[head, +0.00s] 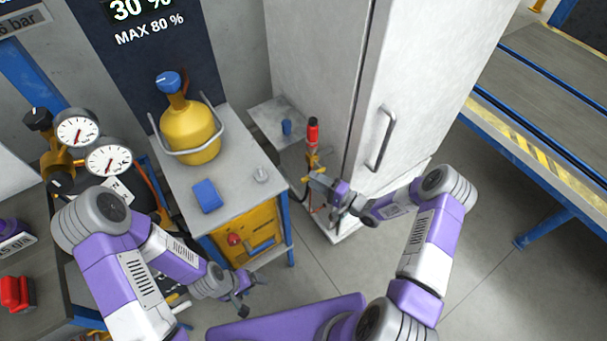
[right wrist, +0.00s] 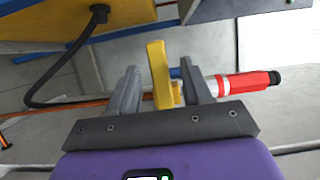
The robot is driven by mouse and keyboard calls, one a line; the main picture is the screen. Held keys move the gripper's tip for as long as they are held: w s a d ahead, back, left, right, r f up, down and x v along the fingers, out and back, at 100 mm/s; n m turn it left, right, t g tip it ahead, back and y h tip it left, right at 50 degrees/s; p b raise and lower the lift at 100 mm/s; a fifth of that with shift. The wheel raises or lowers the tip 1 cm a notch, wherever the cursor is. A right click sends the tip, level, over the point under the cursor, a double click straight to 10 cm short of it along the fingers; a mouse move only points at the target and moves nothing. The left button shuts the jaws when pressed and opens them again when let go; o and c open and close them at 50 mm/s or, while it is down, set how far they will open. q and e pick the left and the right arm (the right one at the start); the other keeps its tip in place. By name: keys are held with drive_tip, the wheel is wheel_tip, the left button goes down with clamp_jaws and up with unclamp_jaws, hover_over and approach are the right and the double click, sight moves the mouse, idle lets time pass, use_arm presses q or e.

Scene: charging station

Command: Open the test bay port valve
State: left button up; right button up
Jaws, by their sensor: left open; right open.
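The port valve has a yellow lever (right wrist: 159,78), a small blue part and a red cylinder (right wrist: 247,83) with a black end. In the head view, the red cylinder (head: 312,132) stands upright above the valve's yellow body (head: 313,158), beside the white cabinet. My right gripper (head: 313,182) is open at the valve. In the right wrist view, the yellow lever stands between the fingers of this gripper (right wrist: 160,68), with a gap at the left finger. Contact with the right finger is unclear. My left gripper (head: 252,293) is open and empty, low in front of the cart.
The white cabinet (head: 318,50) stands close behind my right gripper. A grey-topped cart (head: 235,185) left of the valve bears a yellow gas cylinder (head: 190,132) and a blue block (head: 207,195). Pressure gauges (head: 108,160) are at left. A conveyor (head: 550,110) is at right.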

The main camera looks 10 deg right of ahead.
drive_tip(key=x, duration=0.5)
drive_tip(key=shift+b, duration=0.3)
clamp_jaws()
